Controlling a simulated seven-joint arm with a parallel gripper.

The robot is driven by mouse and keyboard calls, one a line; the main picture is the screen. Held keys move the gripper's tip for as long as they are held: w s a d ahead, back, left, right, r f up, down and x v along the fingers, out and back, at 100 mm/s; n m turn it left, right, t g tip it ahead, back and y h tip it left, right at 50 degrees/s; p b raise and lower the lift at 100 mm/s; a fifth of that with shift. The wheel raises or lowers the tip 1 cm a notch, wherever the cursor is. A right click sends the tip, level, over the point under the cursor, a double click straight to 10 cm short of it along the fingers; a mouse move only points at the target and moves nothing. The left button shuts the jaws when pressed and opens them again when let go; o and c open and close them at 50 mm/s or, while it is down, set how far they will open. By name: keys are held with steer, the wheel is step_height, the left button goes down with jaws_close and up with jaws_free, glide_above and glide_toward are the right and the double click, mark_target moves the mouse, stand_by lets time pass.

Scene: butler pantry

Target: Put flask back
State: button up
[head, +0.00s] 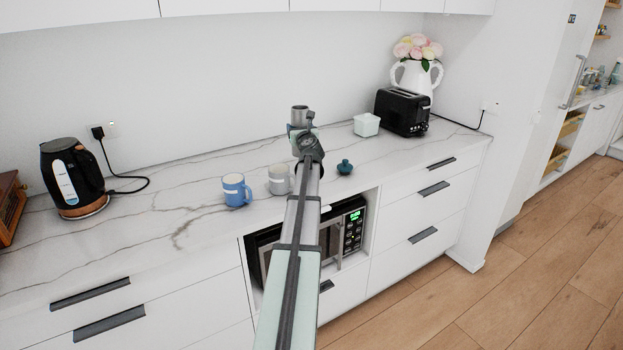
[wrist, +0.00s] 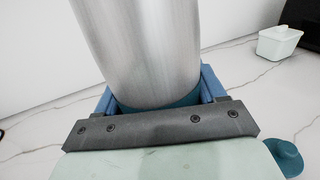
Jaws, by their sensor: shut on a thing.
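The flask (wrist: 140,45) is a brushed silver cylinder with a teal band at its near end. It fills the middle of the wrist view, between the blue fingers of my gripper (wrist: 158,98), which is shut on it. In the head view the flask (head: 299,113) shows as a small grey upright cylinder just beyond my gripper (head: 302,131), toward the back wall. My arm hides its lower part, so I cannot tell if it touches the counter. A teal lid-like piece (head: 345,167) lies on the counter to the right; it also shows in the wrist view (wrist: 284,156).
A blue mug (head: 236,190) and a grey mug (head: 279,180) stand left of my arm. A white box (head: 366,125), a black toaster (head: 402,111) and a flower jug (head: 416,78) stand at the back right. A kettle (head: 71,177) is far left. The counter (head: 190,205) between is clear.

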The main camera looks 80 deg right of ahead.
steer(key=s, duration=0.3)
steer(key=shift+d+r+m+g, duration=0.2)
steer(key=shift+d+m+g, duration=0.1)
steer(key=shift+d+g, duration=0.1)
step_height(320, 180, down, 10)
steer(key=shift+s, duration=0.4)
steer(key=shift+d, duration=0.1)
steer(key=o, duration=1.6)
steer(key=shift+f, duration=0.1)
steer(key=shift+c, duration=0.2)
steer(key=shift+s+a, duration=0.1)
steer(key=shift+a, duration=0.1)
steer(key=v, duration=1.1)
steer(key=shift+a, duration=0.3)
